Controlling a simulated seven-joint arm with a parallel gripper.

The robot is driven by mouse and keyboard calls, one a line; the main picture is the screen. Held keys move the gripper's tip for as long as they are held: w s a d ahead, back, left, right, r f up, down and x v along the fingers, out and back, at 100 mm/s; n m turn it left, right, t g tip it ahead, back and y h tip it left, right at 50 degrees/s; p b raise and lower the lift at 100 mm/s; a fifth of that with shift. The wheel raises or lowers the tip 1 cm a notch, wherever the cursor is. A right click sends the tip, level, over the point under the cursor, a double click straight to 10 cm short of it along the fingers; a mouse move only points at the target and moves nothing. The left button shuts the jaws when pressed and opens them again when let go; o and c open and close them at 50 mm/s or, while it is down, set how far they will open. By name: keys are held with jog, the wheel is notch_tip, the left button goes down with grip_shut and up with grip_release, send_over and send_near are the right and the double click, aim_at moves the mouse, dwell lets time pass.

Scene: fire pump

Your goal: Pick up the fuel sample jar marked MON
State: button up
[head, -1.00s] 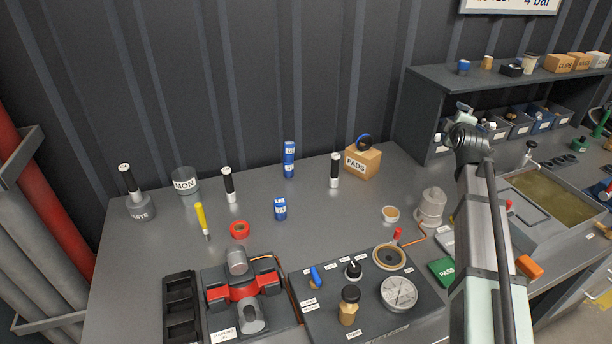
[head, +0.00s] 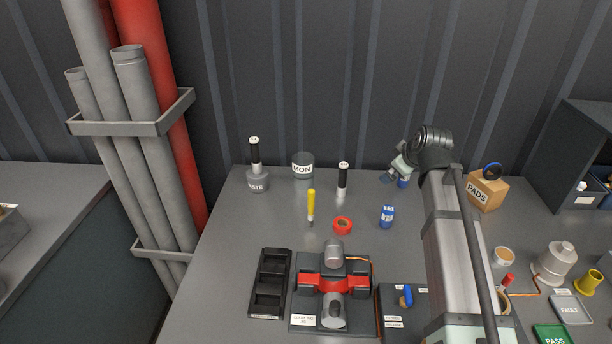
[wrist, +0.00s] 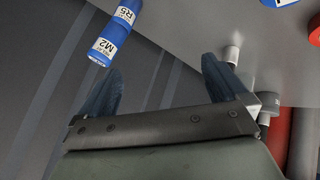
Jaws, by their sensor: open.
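The fuel sample jar marked MON (head: 303,167) is a dark grey round jar with a white label. It stands upright at the back of the bench, near the wall, in the head view. My gripper (head: 388,179) is to the right of it, clear of it, near the tall blue cylinder (head: 403,183), which it partly hides. In the wrist view my gripper (wrist: 160,72) has its two dark blue fingers spread with nothing between them. A labelled blue cylinder (wrist: 115,32) shows just beyond the left finger. I cannot pick out the MON jar for sure in the wrist view.
A grey jar (head: 258,182) with a black-handled tool stands left of MON; another black-handled tool (head: 343,178) stands right. The PADS box (head: 487,191) is farther right.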

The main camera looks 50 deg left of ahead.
jog(key=s+a+g+h, duration=0.1)
jog(key=s+a+g, duration=0.3)
jog(key=a, duration=0.5)
jog(key=n+g+h, duration=0.1)
jog(key=n+g, duration=0.1)
jog(key=n, duration=0.1)
send_near(303, 172)
jog(key=w+a+r, duration=0.2)
jog(key=w+r, duration=0.1)
jog(key=shift+s+x, duration=0.1)
jog(key=shift+x, duration=3.3)
jog(key=shift+s+x, duration=0.15)
jog(key=shift+x, duration=3.25)
jog(key=shift+d, duration=0.1)
jog(key=shift+c, duration=0.3)
jog(key=c, duration=1.1)
